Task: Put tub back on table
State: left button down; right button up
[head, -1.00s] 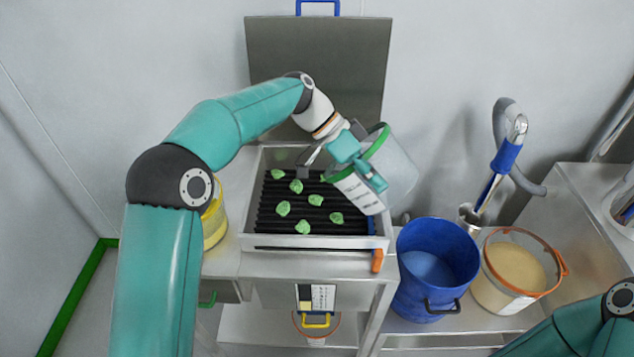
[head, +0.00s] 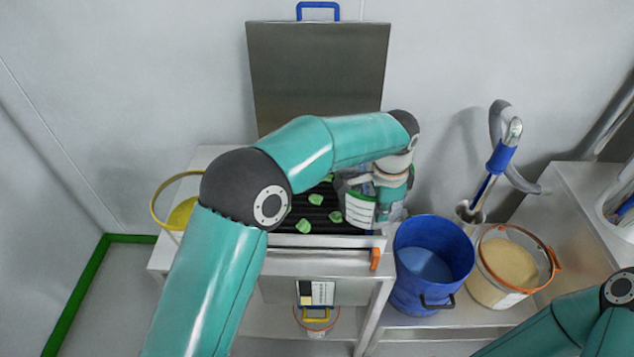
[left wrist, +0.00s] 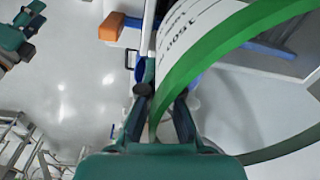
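The tub (head: 359,210), clear with a white printed label and a green rim (left wrist: 215,55), hangs at the right front of the grate box. It looks close to upright, and my arm hides most of its rim in the head view. My left gripper (head: 388,190) is shut on the tub at its rim; both fingers (left wrist: 165,110) show against the green rim in the left wrist view. The steel table (head: 215,262) carries the grate box. My right arm shows at the lower right, but its gripper is out of view.
Green lumps (head: 304,226) lie on the black grate; an open steel lid (head: 318,75) stands behind. A yellow-rimmed tub (head: 180,213) is at left. A blue bucket (head: 432,262) and an orange-rimmed tub (head: 510,262) stand close on the right, beside a blue-handled scoop (head: 501,158).

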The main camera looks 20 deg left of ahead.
pick_arm(q)
jog(key=shift+d+f+y, duration=0.1)
jog(key=shift+d+y, duration=0.2)
jog(key=shift+a, duration=0.15)
